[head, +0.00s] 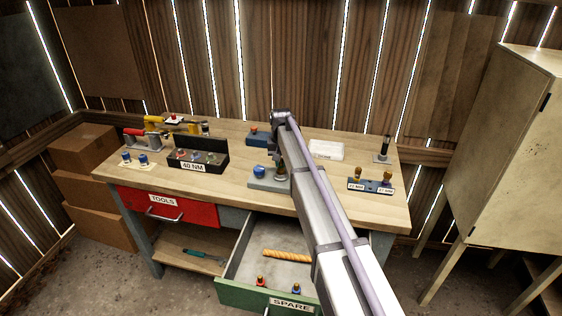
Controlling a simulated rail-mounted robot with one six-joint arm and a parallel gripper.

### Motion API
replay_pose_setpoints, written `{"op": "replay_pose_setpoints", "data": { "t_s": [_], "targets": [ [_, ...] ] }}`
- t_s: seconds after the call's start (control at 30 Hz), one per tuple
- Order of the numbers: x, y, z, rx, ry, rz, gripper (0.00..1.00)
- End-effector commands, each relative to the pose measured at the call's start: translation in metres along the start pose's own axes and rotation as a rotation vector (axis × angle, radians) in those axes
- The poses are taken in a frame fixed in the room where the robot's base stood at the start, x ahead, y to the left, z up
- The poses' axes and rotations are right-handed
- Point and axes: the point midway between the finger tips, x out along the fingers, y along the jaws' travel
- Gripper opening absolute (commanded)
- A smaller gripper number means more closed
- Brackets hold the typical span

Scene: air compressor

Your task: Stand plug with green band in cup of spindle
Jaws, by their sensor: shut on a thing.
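My gripper (273,156) points down over the grey block (262,184) near the middle of the bench. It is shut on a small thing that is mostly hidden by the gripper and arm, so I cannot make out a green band. A dark, brass-toned upright piece (282,173) stands at the block's right end, close beside the gripper; it may be the spindle, but its cup cannot be made out. I cannot tell whether the held thing touches it. A blue knob (259,170) sits on the same block. Small coloured plugs (208,158) stand in the black tray marked 40 NM (217,166).
The green SPARE drawer (240,300) is open below, with an orange twisted rod (287,256) inside. At right are a dark post (386,147) and a marked rack (371,187). The bench's left front holds blue-topped pieces (134,158).

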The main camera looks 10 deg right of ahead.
Motion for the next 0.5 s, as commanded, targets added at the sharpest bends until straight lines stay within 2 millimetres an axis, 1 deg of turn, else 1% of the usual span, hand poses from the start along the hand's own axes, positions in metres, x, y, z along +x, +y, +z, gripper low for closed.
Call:
{"op": "replay_pose_setpoints", "data": {
  "t_s": [0.33,0.37,0.5],
  "targets": [
    [0.0102,0.0,0.0,0.0,0.0,0.0,0.0],
    [0.0091,0.0,0.0,0.0,0.0,0.0,0.19],
    [0.0084,0.0,0.0001,0.0,0.0,0.0,0.33]
  ]
}}
